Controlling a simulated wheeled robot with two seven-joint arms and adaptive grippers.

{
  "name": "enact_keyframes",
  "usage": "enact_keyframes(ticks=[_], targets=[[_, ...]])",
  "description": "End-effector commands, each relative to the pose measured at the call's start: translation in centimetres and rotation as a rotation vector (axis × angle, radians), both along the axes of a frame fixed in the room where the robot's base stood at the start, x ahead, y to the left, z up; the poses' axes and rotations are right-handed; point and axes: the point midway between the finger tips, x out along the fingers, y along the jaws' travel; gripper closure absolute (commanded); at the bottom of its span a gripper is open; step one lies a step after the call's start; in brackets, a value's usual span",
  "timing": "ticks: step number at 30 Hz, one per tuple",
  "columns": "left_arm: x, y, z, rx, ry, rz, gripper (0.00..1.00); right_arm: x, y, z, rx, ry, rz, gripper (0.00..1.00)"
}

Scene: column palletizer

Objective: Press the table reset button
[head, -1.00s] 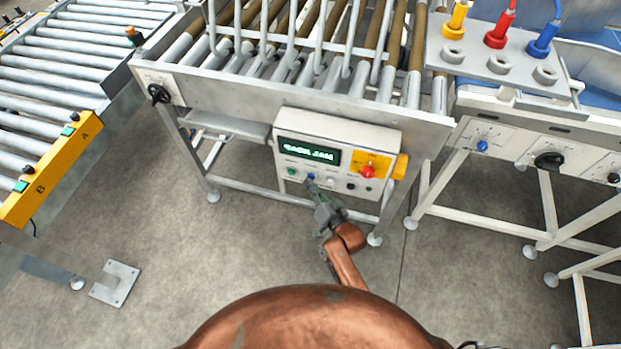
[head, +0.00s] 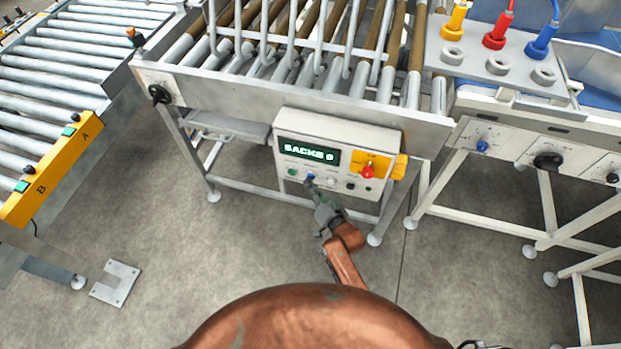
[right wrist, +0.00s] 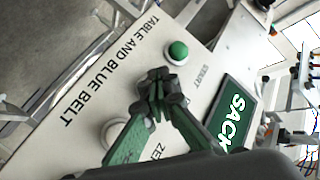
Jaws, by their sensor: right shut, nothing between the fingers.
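The control panel (head: 285,150) hangs under the roller table, with a lit display (head: 309,151) reading "SACKS" and a character like 0 or 8. A blue button (head: 310,176) sits in its lower row, between a green button (head: 292,172) and a white button (head: 330,181). My right gripper (head: 312,186) is shut and empty, its tips at the blue button; I cannot tell whether they touch. In the right wrist view the shut fingertips (right wrist: 160,84) cover that spot, beside the green button (right wrist: 178,51) marked START. My left gripper is out of view.
A red mushroom button (head: 367,172) on a yellow plate is at the panel's right. The roller table (head: 300,90) overhangs the panel. A roller conveyor (head: 60,70) stands left, and a frame with coloured plugs (head: 510,60) right. The floor in front is clear.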

Motion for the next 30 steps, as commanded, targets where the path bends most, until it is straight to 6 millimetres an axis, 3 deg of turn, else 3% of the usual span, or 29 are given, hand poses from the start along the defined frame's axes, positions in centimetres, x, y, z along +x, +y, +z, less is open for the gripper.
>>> enact_keyframes(ticks=[17,30], targets=[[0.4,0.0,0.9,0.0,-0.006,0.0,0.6,-1.4,0.4,0.0,0.0,0.002,0.0,1.0],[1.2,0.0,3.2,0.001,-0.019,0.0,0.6,-5.1,1.6,0.2,0.001,0.002,0.0,1.0]])
